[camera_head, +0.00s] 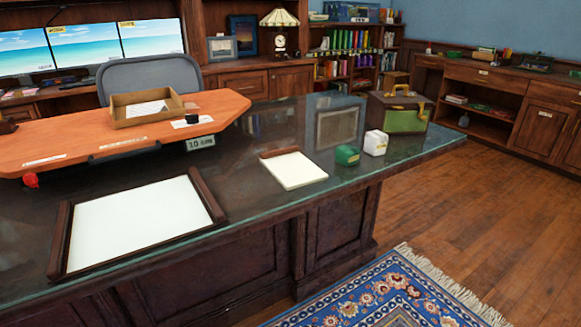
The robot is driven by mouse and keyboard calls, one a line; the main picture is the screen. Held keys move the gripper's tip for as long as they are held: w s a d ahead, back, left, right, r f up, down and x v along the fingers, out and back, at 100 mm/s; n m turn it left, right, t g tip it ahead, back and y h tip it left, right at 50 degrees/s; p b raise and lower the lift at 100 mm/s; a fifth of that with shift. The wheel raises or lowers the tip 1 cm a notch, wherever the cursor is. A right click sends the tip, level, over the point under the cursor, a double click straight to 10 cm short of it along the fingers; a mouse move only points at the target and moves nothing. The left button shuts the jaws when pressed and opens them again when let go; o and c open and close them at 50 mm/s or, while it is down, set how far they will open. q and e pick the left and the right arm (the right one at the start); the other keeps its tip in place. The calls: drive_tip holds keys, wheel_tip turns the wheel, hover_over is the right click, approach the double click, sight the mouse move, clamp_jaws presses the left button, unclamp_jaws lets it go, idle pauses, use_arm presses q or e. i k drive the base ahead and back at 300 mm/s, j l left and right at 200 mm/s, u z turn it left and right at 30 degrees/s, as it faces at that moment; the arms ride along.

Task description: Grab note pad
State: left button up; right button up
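A white note pad (297,171) with a dark brown strip along its far edge lies flat on the dark glossy desk (240,225), right of the middle of the head view. A larger white desk pad (135,222) with dark brown side strips lies on the same desk at the lower left, apart from the note pad. Nothing covers the note pad. Neither of my grippers is in view.
A green block (347,155), a white block (375,143) and a green and brown case (398,115) stand right of the note pad. An orange board (70,142) bears an open paper tray (127,116). The desk around the note pad is clear; a blue rug (385,292) lies in front.

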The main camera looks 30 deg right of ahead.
sight(292, 169)
drive_tip(key=l+u, duration=0.2)
drive_tip(key=u, duration=0.25)
drive_tip(key=l+u, duration=0.15)
drive_tip(key=u, duration=0.3)
drive_tip(key=l+u, duration=0.15)
drive_tip(key=u, duration=0.3)
drive_tip(key=k+l+u, duration=0.45)
drive_tip(key=l, duration=0.4)
drive_tip(key=k+l+u, duration=0.45)
drive_tip(key=k+l, duration=0.2)
drive_tip(key=k, duration=0.1)
